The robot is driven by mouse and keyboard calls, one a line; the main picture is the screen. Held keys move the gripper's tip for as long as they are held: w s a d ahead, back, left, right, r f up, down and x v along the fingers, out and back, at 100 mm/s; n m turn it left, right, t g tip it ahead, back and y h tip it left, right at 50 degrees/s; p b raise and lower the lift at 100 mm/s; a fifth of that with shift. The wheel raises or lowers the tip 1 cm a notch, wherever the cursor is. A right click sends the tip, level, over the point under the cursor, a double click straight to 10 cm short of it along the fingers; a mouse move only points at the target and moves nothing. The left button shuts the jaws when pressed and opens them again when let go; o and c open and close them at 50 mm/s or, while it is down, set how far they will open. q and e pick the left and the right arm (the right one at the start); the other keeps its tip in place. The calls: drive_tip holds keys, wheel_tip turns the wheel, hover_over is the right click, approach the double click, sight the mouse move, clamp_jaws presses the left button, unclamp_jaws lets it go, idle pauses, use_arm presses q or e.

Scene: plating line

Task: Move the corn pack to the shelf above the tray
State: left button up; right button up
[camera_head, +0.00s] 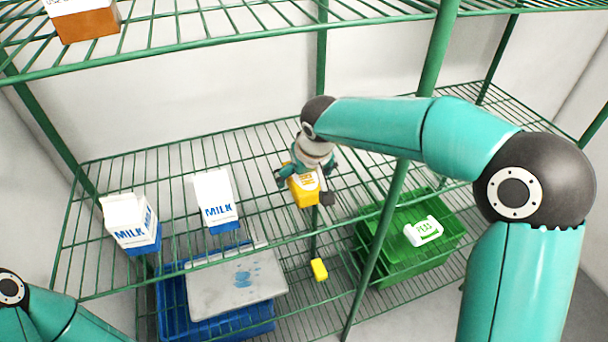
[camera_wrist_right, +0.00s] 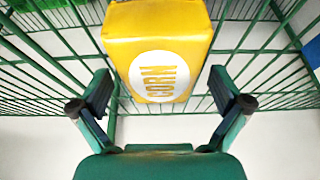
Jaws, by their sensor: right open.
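The corn pack (camera_head: 302,196) is a yellow pack with a white label, at the middle wire shelf (camera_head: 262,237) in the head view. My right gripper (camera_head: 304,187) is open around its near end, one finger at each side. The right wrist view shows the corn pack (camera_wrist_right: 160,45) ahead between the spread fingers (camera_wrist_right: 161,88), with gaps beside both fingertips. The grey-white tray (camera_head: 215,289) with blue marks lies on a blue crate (camera_head: 169,320), below the shelf at left. My left arm shows only at the lower left corner; its gripper is out of view.
Two milk cartons (camera_head: 131,224) (camera_head: 214,200) stand on the middle shelf left of the corn pack. A green crate (camera_head: 376,262) with a peas pack (camera_head: 423,231) and a small yellow block (camera_head: 319,269) are lower down. A green post (camera_head: 386,222) stands right of my gripper.

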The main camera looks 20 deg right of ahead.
sight(309, 184)
drive_tip(key=shift+s+r, duration=0.1)
drive_tip(key=shift+r, duration=0.25)
drive_tip(key=b+v, duration=0.1)
drive_tip(key=v, duration=0.6)
drive_tip(key=shift+f, duration=0.1)
